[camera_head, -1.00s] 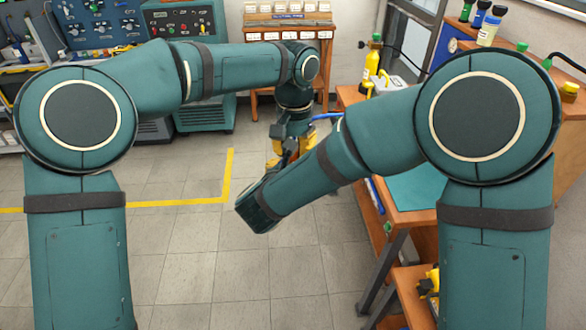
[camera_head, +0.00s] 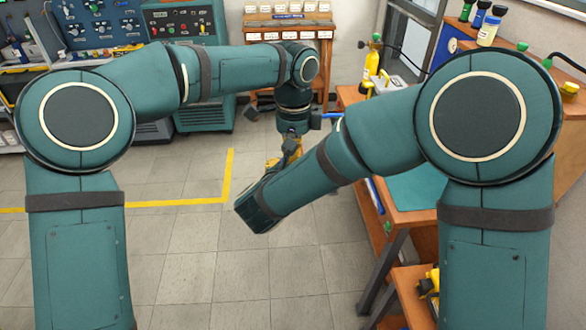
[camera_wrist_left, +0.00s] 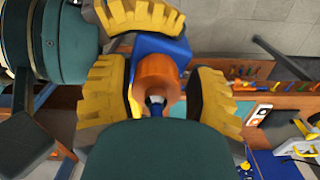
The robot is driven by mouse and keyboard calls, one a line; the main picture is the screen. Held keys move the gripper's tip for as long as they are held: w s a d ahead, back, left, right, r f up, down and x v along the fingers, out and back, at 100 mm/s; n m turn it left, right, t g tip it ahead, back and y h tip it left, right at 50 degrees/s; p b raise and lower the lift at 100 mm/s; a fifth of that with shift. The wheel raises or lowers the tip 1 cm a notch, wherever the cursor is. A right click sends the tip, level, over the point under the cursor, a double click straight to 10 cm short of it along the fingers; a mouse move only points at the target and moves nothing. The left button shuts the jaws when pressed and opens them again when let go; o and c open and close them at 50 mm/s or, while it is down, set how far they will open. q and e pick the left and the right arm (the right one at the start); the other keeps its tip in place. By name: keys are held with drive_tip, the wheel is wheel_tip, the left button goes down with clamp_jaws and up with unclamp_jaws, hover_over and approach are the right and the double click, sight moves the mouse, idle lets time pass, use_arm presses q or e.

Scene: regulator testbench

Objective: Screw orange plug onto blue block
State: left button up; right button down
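The orange plug (camera_wrist_left: 157,80) stands against the blue block (camera_wrist_left: 165,48) in the left wrist view. Whether its thread is engaged cannot be seen. My left gripper (camera_wrist_left: 160,106) has its yellow fingers on either side of the plug, with a narrow gap at the right finger, so it looks open around the plug. A yellow finger of my right gripper (camera_wrist_left: 140,16) lies against the blue block, which it appears to hold; its other finger is hidden. In the head view my left gripper (camera_head: 289,150) is mostly hidden, and my right forearm covers plug and block.
A wooden rack (camera_head: 288,28) stands at the back. The tiled floor (camera_head: 190,255) in front is clear.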

use_arm(q)
drive_tip(key=shift+s+d+r, duration=0.1)
drive_tip(key=shift+s, duration=0.05)
use_arm(e)
drive_tip(key=shift+w+d, duration=0.1)
use_arm(q)
drive_tip(key=shift+r, duration=0.1)
drive_tip(key=r, duration=1.1)
drive_tip(key=shift+w, duration=0.25)
use_arm(e)
drive_tip(key=shift+f, duration=0.1)
use_arm(q)
drive_tip(key=shift+r, duration=0.35)
drive_tip(key=shift+w, duration=0.1)
